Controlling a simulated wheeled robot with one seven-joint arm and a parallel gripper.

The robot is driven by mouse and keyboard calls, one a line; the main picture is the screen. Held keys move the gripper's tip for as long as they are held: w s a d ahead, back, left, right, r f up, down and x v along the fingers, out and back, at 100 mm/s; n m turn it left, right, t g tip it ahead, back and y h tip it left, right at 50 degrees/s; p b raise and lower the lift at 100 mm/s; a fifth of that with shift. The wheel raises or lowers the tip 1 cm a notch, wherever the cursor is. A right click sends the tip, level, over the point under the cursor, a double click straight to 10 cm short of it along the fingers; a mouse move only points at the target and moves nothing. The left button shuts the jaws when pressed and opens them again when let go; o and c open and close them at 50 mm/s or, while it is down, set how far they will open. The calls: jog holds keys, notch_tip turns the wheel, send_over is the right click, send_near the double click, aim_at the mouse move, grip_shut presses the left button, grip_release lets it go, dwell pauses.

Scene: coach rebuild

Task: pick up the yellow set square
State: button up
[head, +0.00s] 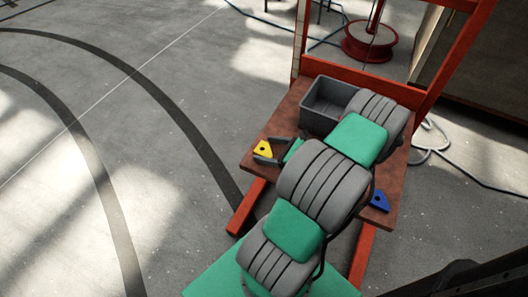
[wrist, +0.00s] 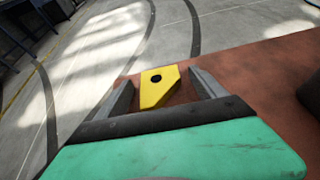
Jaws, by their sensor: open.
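The yellow set square (head: 263,149) lies on the brown tabletop near its left edge in the head view. In the wrist view the yellow set square (wrist: 159,87) shows a dark round hole and sits ahead of my gripper, between the lines of its two fingers. My gripper (head: 268,151) is open, its fingers spread beside the set square. In the wrist view my gripper (wrist: 162,92) has one finger left and one right of it, with gaps. Whether the fingers are level with it or above it I cannot tell.
A grey open bin (head: 318,116) stands at the back of the table (head: 258,133). A blue piece (head: 380,201) lies at the right edge. Red frame posts (head: 447,70) rise behind. The table edge is close beyond the set square.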

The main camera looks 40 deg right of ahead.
jog(key=shift+c, duration=0.3)
jog(key=c, duration=1.5)
jog(key=shift+r, duration=0.15)
